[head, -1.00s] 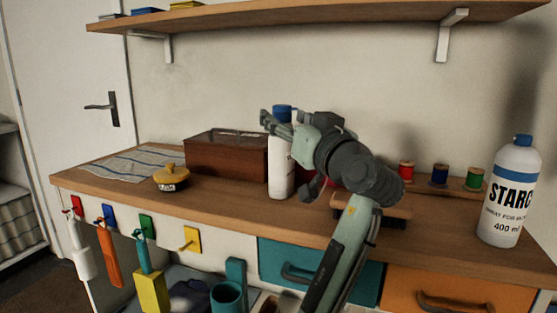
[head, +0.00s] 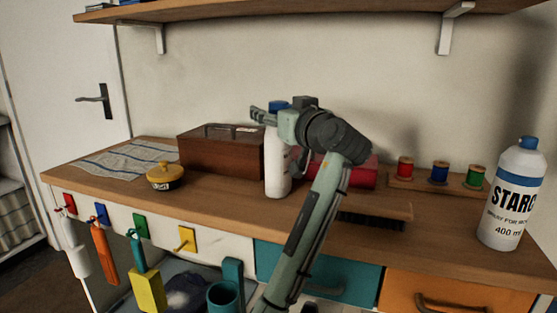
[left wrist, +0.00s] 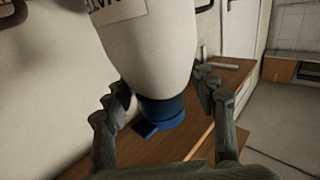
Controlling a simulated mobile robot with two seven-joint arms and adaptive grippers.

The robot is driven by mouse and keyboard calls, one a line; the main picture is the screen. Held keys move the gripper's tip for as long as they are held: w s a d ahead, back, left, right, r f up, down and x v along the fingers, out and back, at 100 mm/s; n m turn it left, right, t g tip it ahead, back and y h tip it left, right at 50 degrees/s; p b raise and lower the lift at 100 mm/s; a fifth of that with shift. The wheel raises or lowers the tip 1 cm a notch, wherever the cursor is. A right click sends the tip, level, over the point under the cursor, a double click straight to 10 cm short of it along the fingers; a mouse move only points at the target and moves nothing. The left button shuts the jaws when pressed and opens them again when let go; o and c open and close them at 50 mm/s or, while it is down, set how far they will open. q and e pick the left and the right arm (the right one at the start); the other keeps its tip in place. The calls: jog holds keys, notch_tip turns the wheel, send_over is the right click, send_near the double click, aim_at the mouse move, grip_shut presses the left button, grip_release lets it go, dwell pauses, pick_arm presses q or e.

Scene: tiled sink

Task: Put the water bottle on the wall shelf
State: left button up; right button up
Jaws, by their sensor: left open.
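A white bottle with a blue cap (head: 277,165) stands upright on the wooden counter, in front of the brown box's right end. My left gripper (head: 262,113) is open at the height of the bottle's top and partly hides its cap. In the left wrist view, the white bottle body (left wrist: 150,45) and its blue cap (left wrist: 162,112) lie between the two spread fingers of the left gripper (left wrist: 160,88); I cannot tell whether either finger touches. The wooden wall shelf (head: 300,10) runs along the top of the head view. My right gripper is not in view.
A brown box (head: 215,152), a yellow lidded pot (head: 163,177) and a striped cloth (head: 115,163) lie left. Right are a red box (head: 358,172), a brush (head: 375,215), thread spools (head: 440,173) and a starch bottle (head: 512,200). The shelf's visible middle is bare, with brackets below.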

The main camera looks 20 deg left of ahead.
pick_arm(q)
jog(key=shift+x, duration=0.85)
jog(key=shift+c, duration=0.3)
grip_shut()
jog(key=shift+r, duration=0.1)
